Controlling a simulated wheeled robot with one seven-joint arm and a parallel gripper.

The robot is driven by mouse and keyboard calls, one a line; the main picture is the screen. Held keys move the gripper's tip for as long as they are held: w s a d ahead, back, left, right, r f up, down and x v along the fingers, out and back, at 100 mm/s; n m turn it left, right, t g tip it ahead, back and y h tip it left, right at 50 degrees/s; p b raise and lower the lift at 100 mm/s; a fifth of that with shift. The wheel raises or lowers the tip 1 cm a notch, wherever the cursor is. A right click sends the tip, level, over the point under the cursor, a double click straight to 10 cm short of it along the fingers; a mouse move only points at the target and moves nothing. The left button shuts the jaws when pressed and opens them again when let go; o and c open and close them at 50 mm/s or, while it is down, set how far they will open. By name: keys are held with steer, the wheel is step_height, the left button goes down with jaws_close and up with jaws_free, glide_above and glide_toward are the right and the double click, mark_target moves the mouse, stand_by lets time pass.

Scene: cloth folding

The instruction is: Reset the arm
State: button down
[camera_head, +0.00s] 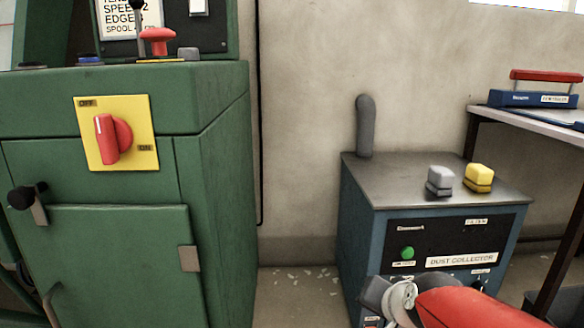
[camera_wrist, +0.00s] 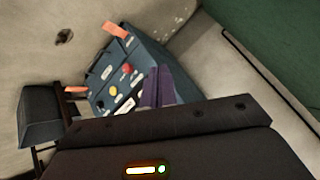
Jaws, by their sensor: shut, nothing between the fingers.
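My arm (camera_head: 470,308) enters at the lower right of the head view, as a red shell with a grey and white joint, in front of the dust collector's lower front. My gripper (camera_wrist: 158,78) shows in the wrist view as two dark purple fingers close together beyond the black wrist housing. It is shut and holds nothing. Behind the fingers, the wrist view shows a tilted blue box (camera_wrist: 115,88) with several coloured buttons. The fingers cannot be made out clearly in the head view.
A green machine (camera_head: 222,170) with a yellow and red switch (camera_head: 115,134) stands at left. The blue dust collector (camera_head: 362,212) stands right of centre, with a grey block (camera_head: 440,180) and yellow block (camera_head: 479,178) on top. A bench (camera_head: 540,130) is at right. Floor (camera_head: 297,292) shows between the machines.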

steer(key=s+n+g+h, duration=0.25)
steer(key=s+n, duration=0.35)
steer(key=s, duration=0.9)
step_height(320, 180, up, 14)
steer(key=y+p, duration=0.1)
steer(key=p, duration=1.2)
steer(key=shift+w+a, duration=0.15)
